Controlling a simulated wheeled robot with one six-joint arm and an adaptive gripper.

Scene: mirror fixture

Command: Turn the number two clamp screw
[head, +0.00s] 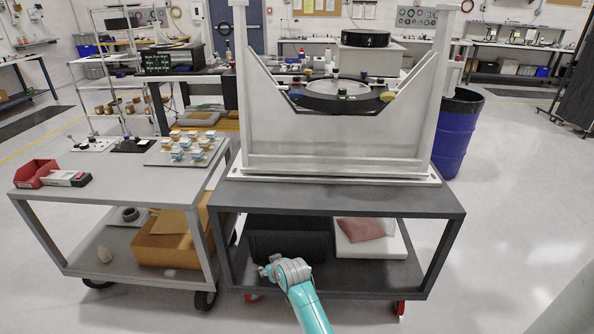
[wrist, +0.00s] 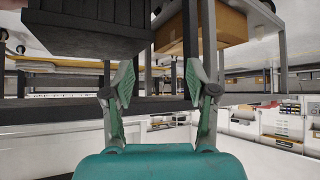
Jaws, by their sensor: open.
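The mirror fixture is a white frame (head: 335,140) on the dark cart. It carries a black ring (head: 320,104) around a pale round mirror (head: 352,87). No number is readable, so I cannot tell which is the number two clamp screw. My gripper (wrist: 160,85) is open and empty in the wrist view, its fingers apart. In the head view my arm is low, in front of the cart's lower shelf, well below the fixture.
The dark cart top (head: 330,197) has a bare front strip. Its lower shelf holds a black crate (head: 290,238) and a white tray (head: 392,243). A grey cart (head: 110,185) with a red bin (head: 36,172) stands left. A blue barrel (head: 455,140) stands right.

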